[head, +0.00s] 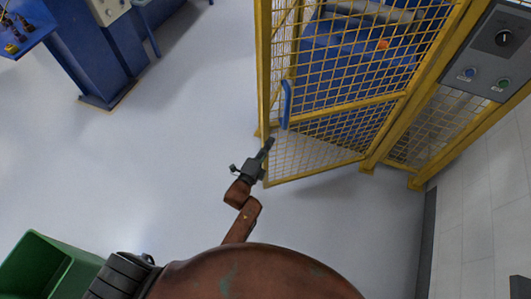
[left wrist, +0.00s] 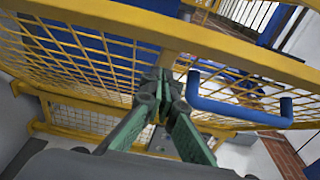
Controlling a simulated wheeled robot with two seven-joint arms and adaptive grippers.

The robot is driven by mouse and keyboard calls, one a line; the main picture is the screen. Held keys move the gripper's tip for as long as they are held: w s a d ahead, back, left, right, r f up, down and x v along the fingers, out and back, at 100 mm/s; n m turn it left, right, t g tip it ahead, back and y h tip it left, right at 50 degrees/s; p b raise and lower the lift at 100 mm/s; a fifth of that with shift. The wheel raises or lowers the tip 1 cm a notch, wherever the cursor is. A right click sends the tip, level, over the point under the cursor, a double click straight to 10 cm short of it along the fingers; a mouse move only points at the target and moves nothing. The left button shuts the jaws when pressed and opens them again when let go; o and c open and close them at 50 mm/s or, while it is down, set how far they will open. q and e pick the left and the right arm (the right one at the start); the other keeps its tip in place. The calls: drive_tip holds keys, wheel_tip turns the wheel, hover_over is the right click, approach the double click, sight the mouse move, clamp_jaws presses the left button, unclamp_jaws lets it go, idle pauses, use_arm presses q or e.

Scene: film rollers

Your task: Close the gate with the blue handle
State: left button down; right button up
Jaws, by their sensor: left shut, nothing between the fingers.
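The gate (head: 322,160) is a yellow frame with wire mesh, and it stands swung out at an angle from the yellow cage in the head view. Its blue handle (head: 286,104) is upright on the gate's free-edge side; it also shows in the left wrist view (left wrist: 238,112). My left gripper (head: 269,143) is beside the gate's free edge, below the handle in the picture. In the left wrist view its green fingers (left wrist: 163,82) are shut and empty, left of the handle and apart from it. Whether the fingertips touch the gate frame I cannot tell. My right gripper is not in view.
A grey control panel (head: 487,65) with a blue and a green button is on the right. Blue machinery (head: 85,55) stands at the upper left. A green bin (head: 45,265) is at the lower left. The grey floor left of the gate is clear.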

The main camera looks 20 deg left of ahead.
sight(271, 130)
use_arm(q)
drive_tip(key=shift+w+a, duration=0.95)
drive_tip(key=shift+w, duration=0.15)
drive_tip(key=shift+w, duration=0.1)
